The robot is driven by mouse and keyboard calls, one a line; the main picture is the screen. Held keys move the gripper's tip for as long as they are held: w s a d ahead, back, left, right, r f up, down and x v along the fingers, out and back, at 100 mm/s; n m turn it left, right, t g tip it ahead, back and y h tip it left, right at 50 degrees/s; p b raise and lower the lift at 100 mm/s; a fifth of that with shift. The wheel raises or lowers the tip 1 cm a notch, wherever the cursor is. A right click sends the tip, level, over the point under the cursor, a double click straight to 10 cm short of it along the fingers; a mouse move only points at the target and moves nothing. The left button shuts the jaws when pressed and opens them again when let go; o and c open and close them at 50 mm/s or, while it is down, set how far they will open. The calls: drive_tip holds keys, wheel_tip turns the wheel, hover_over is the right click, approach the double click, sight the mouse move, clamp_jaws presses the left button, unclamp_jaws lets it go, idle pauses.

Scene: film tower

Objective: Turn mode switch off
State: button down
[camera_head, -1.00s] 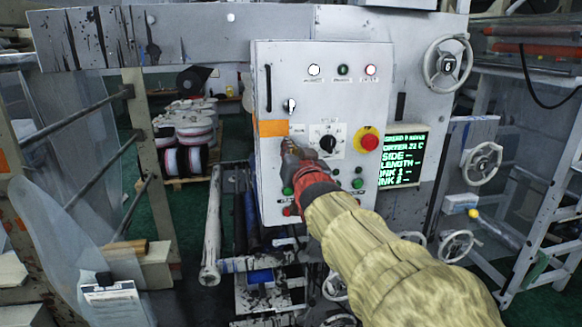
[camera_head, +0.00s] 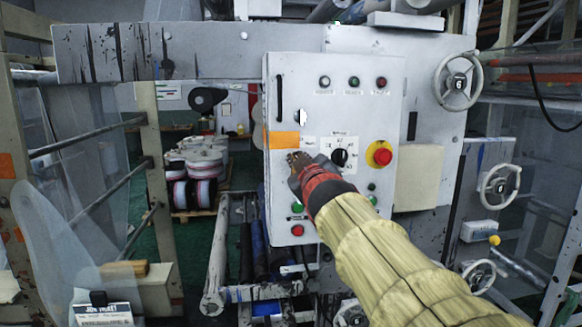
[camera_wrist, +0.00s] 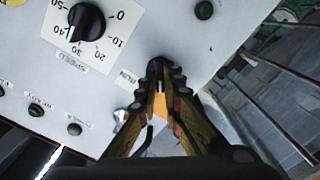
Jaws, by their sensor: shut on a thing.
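The grey control panel (camera_head: 345,100) stands ahead. The silvery switch (camera_wrist: 120,115) shows partly beside the left finger, the rest hidden.
A black speed dial (camera_head: 339,157) and a red stop button on yellow (camera_head: 379,153) sit right of my gripper. Green buttons (camera_head: 297,206) are lower. A handwheel (camera_head: 457,82) is at right. Film rolls (camera_head: 195,175) stand behind at left.

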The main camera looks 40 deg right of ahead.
drive_tip(key=shift+n, duration=0.6)
drive_tip(key=c, duration=2)
unclamp_jaws()
drive_tip(key=shift+o, duration=0.2)
drive_tip(key=v, duration=0.7)
drive_tip(key=shift+a, duration=0.15)
drive_tip(key=shift+s, duration=0.15)
